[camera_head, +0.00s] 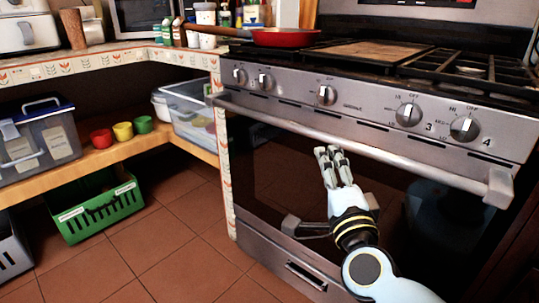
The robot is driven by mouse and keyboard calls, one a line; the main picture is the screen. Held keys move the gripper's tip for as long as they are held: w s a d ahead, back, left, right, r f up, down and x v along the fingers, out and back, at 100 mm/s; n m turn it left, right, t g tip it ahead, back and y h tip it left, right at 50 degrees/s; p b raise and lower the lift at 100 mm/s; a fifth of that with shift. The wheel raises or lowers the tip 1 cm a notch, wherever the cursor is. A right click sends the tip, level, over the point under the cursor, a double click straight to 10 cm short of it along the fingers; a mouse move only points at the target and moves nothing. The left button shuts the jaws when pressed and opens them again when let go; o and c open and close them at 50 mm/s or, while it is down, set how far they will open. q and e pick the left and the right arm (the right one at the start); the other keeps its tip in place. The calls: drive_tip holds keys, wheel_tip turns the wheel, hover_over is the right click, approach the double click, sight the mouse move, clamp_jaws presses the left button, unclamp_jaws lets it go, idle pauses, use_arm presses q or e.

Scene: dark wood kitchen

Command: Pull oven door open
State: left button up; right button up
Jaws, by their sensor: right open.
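The oven door (285,165) is a dark glass panel in a steel front and looks shut. Its long steel handle (350,146) runs across the top of the door, below the knobs. My right gripper (329,152) is in front of the door with its fingertips up at the handle, near its middle. It is open with nothing between the fingers; I cannot tell whether it touches the handle. My left gripper is not in view.
A red pan (287,37) stands on the stove top (370,52). A green crate (97,208) sits on the tiled floor (165,240) at left. Low shelves (85,165) with bins and colored cups line the left side. Floor between is clear.

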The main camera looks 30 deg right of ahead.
sight(317, 139)
drive_tip(key=x, duration=1)
drive_tip(key=shift+w+d+r, duration=0.1)
drive_tip(key=shift+w+d, duration=0.05)
drive_tip(key=shift+w, duration=0.15)
drive_tip(key=shift+c, duration=0.3)
clamp_jaws()
